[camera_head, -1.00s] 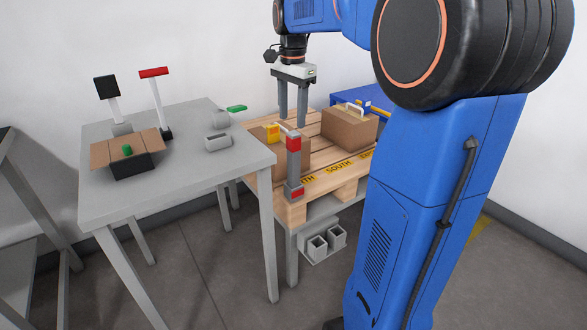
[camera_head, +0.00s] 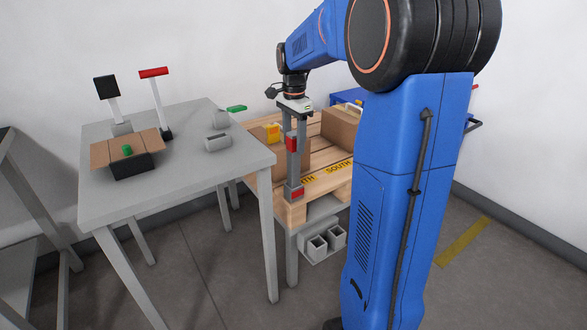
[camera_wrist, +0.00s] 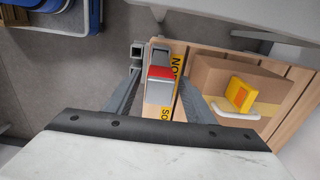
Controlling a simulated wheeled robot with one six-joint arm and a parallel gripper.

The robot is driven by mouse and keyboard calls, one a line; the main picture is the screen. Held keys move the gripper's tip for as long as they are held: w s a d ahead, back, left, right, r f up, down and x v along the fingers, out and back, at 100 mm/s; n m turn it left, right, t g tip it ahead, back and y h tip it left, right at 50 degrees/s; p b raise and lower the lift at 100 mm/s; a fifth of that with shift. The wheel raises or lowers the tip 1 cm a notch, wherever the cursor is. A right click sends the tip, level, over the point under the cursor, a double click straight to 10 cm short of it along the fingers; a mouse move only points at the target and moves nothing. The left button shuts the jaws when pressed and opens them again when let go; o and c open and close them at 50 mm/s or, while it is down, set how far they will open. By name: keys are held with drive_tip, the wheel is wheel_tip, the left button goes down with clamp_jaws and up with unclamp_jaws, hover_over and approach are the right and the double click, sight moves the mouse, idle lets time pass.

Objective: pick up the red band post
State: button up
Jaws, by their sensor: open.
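The red band post (camera_head: 293,164) is a grey upright with a red band near its top and red at its foot. It stands at the near corner of the wooden pallet. My gripper (camera_head: 296,138) points down over its upper part. In the wrist view the post (camera_wrist: 160,92) lies between the two spread fingers of my gripper (camera_wrist: 160,78), seen from above with its red band. The fingers are open, one on each side of it. I cannot tell whether either finger touches it.
A cardboard box (camera_wrist: 218,84) with a yellow-orange block and a white handle sits right beside the right finger. The grey table (camera_head: 190,190) stands left of the pallet (camera_head: 325,190). It holds an open carton (camera_head: 145,140) and two other posts, one red-topped (camera_head: 157,95).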

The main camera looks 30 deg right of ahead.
sight(293, 158)
drive_tip(key=shift+a+f, duration=0.1)
drive_tip(key=shift+f, duration=3.15)
clamp_jaws()
